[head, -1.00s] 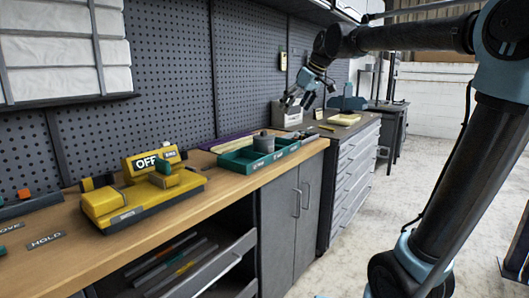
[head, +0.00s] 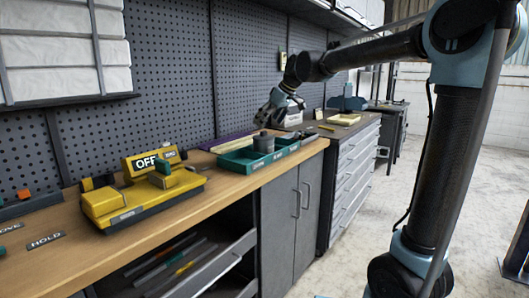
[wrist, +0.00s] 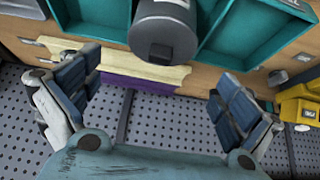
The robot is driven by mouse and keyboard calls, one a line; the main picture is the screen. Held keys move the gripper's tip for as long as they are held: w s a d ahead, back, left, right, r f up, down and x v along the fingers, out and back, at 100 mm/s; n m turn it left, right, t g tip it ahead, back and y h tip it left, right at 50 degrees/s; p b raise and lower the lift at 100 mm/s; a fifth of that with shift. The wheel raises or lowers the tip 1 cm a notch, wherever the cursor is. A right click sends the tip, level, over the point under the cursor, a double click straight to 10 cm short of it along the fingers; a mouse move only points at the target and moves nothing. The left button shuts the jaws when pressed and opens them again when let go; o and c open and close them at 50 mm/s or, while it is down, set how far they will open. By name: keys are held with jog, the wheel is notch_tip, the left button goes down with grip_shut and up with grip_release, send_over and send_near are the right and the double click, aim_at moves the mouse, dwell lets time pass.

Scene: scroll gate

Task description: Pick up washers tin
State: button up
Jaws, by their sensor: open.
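A dark grey cylindrical tin (head: 263,143) stands in the teal divided tray (head: 240,164) on the workbench, and its label is too small to read. The tin also shows in the wrist view (wrist: 164,28) at the top centre, with a small dark tab on its near side. My gripper (head: 275,110) is above the tin in the head view. In the wrist view my gripper (wrist: 155,88) is open and empty, its two blue-padded fingers spread apart. The tin lies beyond the gap between them, not touching either finger.
A yellow device with an OFF sign (head: 148,162) sits on the bench to the left. A purple strip (wrist: 140,84) and a pale yellow piece (wrist: 125,65) lie behind the tray. The pegboard wall (head: 170,70) rises behind the bench.

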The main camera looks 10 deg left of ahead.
aim_at(265, 131)
jog(key=x, duration=0.5)
jog(key=shift+d+f, duration=0.2)
jog(key=shift+d, duration=0.25)
jog(key=shift+w+a+f, duration=0.1)
jog(key=shift+a+f, duration=0.25)
jog(key=shift+f, duration=0.25)
jog(key=c, duration=1.4)
